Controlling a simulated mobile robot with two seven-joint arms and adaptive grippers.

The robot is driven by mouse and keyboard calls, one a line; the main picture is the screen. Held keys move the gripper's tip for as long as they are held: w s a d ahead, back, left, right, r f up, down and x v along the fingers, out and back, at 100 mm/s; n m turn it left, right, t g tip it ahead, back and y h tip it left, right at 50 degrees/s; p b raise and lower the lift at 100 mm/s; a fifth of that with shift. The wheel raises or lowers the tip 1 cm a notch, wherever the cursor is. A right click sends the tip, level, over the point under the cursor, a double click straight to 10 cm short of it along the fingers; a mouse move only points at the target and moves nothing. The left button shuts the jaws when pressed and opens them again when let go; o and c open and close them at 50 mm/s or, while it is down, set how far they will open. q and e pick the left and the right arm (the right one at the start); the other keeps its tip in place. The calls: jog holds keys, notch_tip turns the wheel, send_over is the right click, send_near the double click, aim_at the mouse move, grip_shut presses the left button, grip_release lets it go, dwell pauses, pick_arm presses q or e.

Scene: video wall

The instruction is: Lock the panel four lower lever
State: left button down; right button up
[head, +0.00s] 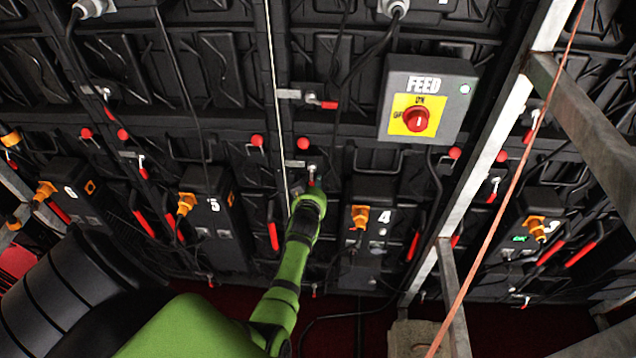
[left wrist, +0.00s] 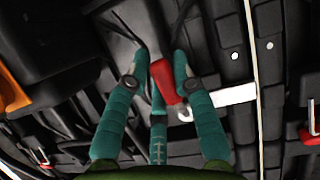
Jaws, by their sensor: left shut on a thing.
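Panel four (head: 370,222) is a dark unit marked 4 with an orange plug, right of my left gripper. The lower lever, at panel four's upper left, has a silver pivot (head: 312,168); its handle is mostly hidden by my gripper in the head view. In the left wrist view its red handle (left wrist: 166,84) sits between the teal fingers of my left gripper (left wrist: 161,70), beside a pale metal plate (left wrist: 232,95). My left gripper (head: 312,188) is shut on this handle. My right gripper is not in view.
Another red lever (head: 329,104) is higher up on the same frame. A grey FEED box (head: 428,98) with a red knob juts out at upper right. A metal post (head: 482,150) and an orange cable (head: 512,176) cross the right side. Black cables hang down the wall.

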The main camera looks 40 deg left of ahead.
pick_arm(q)
jog(key=shift+s+a+m, duration=0.1)
jog(key=shift+a+m, duration=0.1)
jog(key=shift+m, duration=0.1)
dwell(0.4)
jog(key=c, duration=1)
grip_release()
notch_tip(320, 180, up, 10)
jog(key=shift+r, duration=0.1)
jog(key=shift+a, duration=0.1)
